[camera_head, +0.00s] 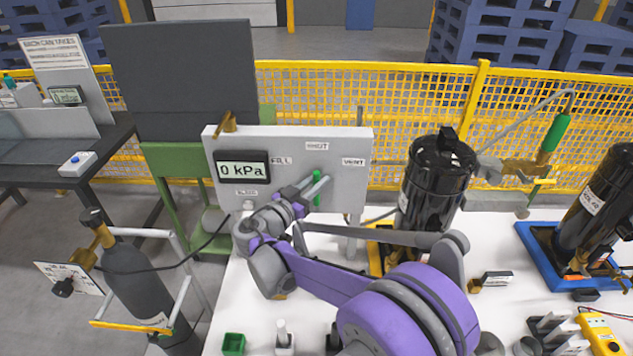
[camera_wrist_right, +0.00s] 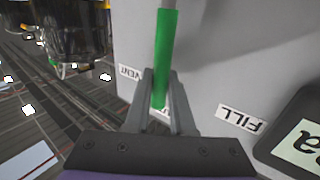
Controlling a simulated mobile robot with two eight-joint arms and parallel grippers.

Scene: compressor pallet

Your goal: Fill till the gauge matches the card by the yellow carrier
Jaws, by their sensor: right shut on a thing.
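The gauge (camera_head: 243,170) on the grey panel (camera_head: 345,145) reads 0 kPa. Labels FILL, SHUT and VENT surround the valve's green handle (camera_head: 317,186), which stands about upright below SHUT. My right gripper (camera_head: 308,188) is shut on this handle; the wrist view shows the green handle (camera_wrist_right: 165,50) between both fingers (camera_wrist_right: 160,78). The yellow carrier (camera_head: 375,260) holds a black compressor (camera_head: 437,185) right of the panel, partly hidden by my arm. A small card (camera_head: 497,278) lies to its right, its text too small to read. My left gripper is out of view.
A dark gas cylinder (camera_head: 145,280) with a hose stands at left. A blue carrier (camera_head: 550,260) with another black compressor (camera_head: 595,205) is at right. A yellow meter (camera_head: 600,332) and small green box (camera_head: 233,344) sit near the front. Yellow mesh fence (camera_head: 400,105) runs behind.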

